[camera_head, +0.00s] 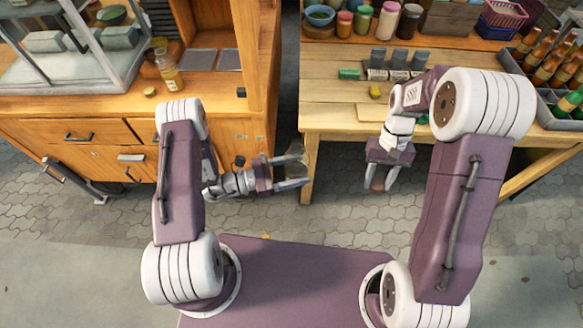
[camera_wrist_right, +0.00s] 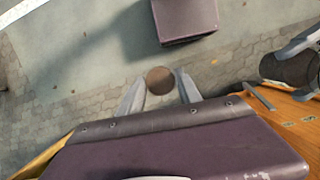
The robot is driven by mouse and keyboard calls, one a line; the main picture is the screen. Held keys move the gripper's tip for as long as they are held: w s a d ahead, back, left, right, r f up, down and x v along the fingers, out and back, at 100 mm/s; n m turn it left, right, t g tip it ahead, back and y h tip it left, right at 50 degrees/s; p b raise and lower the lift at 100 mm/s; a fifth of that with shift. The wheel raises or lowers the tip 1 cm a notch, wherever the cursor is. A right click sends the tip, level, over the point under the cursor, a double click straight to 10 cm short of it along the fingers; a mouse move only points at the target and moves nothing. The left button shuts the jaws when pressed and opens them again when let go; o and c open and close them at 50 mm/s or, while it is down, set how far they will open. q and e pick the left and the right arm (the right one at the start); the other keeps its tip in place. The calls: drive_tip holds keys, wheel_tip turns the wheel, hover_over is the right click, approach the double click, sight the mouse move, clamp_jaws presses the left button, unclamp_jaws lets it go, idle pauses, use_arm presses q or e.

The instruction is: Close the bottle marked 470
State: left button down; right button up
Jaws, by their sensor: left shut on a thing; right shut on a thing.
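My left gripper (camera_head: 296,171) is shut on a dark greyish bottle-like thing (camera_head: 294,152), in front of the gap between the two counters. In the right wrist view this thing shows as a dark cylinder (camera_wrist_right: 290,68) at the right edge. No number is readable on it. My right gripper (camera_head: 379,185) is shut on a round brown cap-like piece (camera_head: 377,183), in front of the right table. The piece also shows as a brown disc (camera_wrist_right: 160,80) between the fingertips in the right wrist view. The two held things are apart.
On the left counter (camera_head: 90,104) stand an amber bottle (camera_head: 169,75) and a small round lid (camera_head: 149,91). The right table (camera_head: 325,90) bears jars, grey blocks and a small yellow item (camera_head: 375,92). A crate of bottles (camera_head: 545,115) stands at right. Open floor lies between the grippers.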

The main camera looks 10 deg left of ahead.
drive_tip(key=m, duration=0.3)
drive_tip(key=m+y, duration=0.1)
drive_tip(key=shift+s+a+r, duration=0.2)
drive_tip(key=shift+s+r, duration=0.1)
drive_tip(key=w+a+r+m+t+y, duration=0.1)
drive_tip(key=a+r+m, duration=0.4)
drive_tip(key=a+r, duration=0.4)
drive_tip(key=w+a+r+m+t, duration=0.1)
drive_tip(key=a+r+m, duration=0.5)
drive_tip(key=a, duration=0.7)
wheel_tip(320, 180, up, 3)
drive_tip(key=shift+w+a+f+y, duration=0.15)
drive_tip(key=shift+w+y, duration=0.25)
drive_tip(key=shift+w, duration=0.15)
drive_tip(key=shift+f, duration=0.1)
drive_tip(key=shift+f, duration=1.95)
